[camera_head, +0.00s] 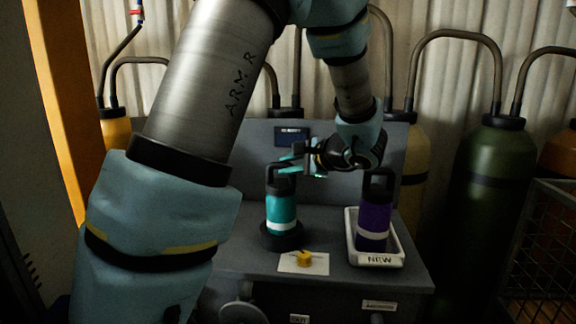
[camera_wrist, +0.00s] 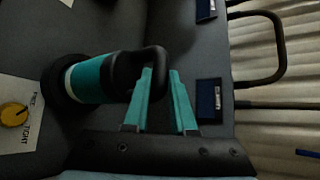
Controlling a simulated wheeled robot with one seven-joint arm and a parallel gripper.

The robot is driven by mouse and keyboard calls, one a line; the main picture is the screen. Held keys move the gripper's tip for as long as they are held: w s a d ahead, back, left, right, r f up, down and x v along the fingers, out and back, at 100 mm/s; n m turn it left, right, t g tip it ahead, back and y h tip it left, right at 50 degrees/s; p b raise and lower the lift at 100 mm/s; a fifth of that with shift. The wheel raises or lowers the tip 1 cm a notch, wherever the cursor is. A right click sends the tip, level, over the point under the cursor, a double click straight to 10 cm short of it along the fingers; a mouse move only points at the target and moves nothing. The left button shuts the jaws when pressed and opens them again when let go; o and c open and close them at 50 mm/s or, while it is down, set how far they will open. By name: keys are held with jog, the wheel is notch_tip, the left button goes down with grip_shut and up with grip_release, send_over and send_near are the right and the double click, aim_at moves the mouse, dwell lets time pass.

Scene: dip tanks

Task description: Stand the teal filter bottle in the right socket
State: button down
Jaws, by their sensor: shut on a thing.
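The teal filter bottle (camera_head: 281,207) has a white band and a black loop handle. It stands upright, its lower end at a round black socket (camera_head: 281,237) on the grey bench; I cannot tell whether it is fully seated. It also shows in the wrist view (camera_wrist: 90,78), its base at the black ring. My gripper (camera_head: 297,160) is at the top of the bottle, shut on the black handle. In the wrist view the teal fingers (camera_wrist: 162,98) reach to the handle (camera_wrist: 152,56). A pale edge (camera_wrist: 67,2) at the top of the wrist view is cut off.
A purple bottle (camera_head: 375,215) stands in a white tray (camera_head: 352,240) marked NEW, to the right. A yellow knob (camera_head: 304,259) on a white plate lies in front. A small dark display (camera_head: 291,135) is on the back panel. My arm hides the bench's left part.

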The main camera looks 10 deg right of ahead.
jog(key=shift+f, duration=0.1)
jog(key=c, duration=0.7)
grip_release()
jog(key=shift+c, duration=0.2)
jog(key=shift+r, duration=0.3)
jog(key=b+v, duration=0.2)
jog(key=v, duration=0.9)
jog(key=s+a+f+n+g+h, duration=0.4)
jog(key=a+f+n, duration=0.3)
jog(key=a+f, duration=0.2)
jog(key=s+a+f+n+g+h, duration=0.3)
jog(key=a+f+n, duration=0.4)
jog(key=a, duration=0.5)
notch_tip(320, 180, down, 2)
jog(key=shift+s+f+n+g+h, duration=0.2)
jog(key=shift+s+n+g+h, duration=0.25)
jog(key=shift+g, duration=0.65)
